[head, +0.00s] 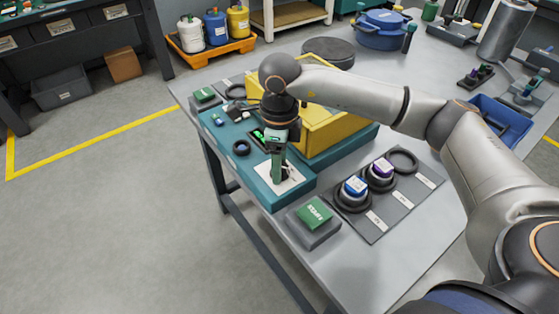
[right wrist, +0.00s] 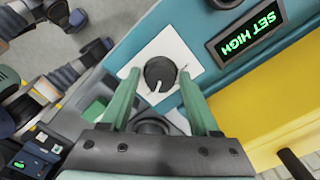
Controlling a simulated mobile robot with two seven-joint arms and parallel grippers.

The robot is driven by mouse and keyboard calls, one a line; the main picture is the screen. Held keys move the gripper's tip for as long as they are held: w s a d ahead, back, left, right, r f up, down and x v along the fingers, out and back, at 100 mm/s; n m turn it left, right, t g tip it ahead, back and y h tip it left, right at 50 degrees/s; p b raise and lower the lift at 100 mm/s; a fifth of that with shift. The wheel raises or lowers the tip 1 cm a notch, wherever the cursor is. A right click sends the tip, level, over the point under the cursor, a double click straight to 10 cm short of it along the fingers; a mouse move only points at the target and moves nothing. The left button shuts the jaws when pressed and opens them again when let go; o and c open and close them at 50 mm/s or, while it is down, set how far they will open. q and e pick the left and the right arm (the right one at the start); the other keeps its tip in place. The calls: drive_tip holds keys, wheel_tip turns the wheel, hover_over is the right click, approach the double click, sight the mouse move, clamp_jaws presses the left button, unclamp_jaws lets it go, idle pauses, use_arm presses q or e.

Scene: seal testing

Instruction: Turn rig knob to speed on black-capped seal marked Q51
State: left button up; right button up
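The rig is a teal base (head: 235,150) with a yellow housing (head: 335,128). Its dark round knob (right wrist: 160,73) sits on a white plate (head: 294,186), with a white pointer mark towards the lower left in the right wrist view. The rig's display (right wrist: 248,32) reads "SET HIGH" in green. My right gripper (head: 279,178) points down at the plate; in the right wrist view its green fingers (right wrist: 159,74) are apart on either side of the knob, with gaps showing. I cannot tell whether they reach down around it. I cannot make out a black-capped seal or a Q51 mark. My left gripper is not in view.
A grey mat (head: 427,193) right of the rig holds a blue-capped seal (head: 355,187), a purple-capped seal (head: 382,170) and an empty black ring (head: 403,161). A green-topped grey block (head: 314,212) stands at the front edge. A blue bin (head: 497,122) is farther right.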

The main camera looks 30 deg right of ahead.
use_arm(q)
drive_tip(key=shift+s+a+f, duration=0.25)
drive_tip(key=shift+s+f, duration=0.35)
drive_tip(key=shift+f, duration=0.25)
use_arm(e)
drive_tip(key=o, duration=0.6)
drive_tip(key=shift+c, duration=0.2)
drive_tip(key=shift+r, duration=0.1)
wheel_tip(320, 180, up, 7)
drive_tip(key=p, duration=0.5)
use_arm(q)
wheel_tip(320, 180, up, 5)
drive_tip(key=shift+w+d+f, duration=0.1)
use_arm(e)
drive_tip(key=shift+s, duration=0.1)
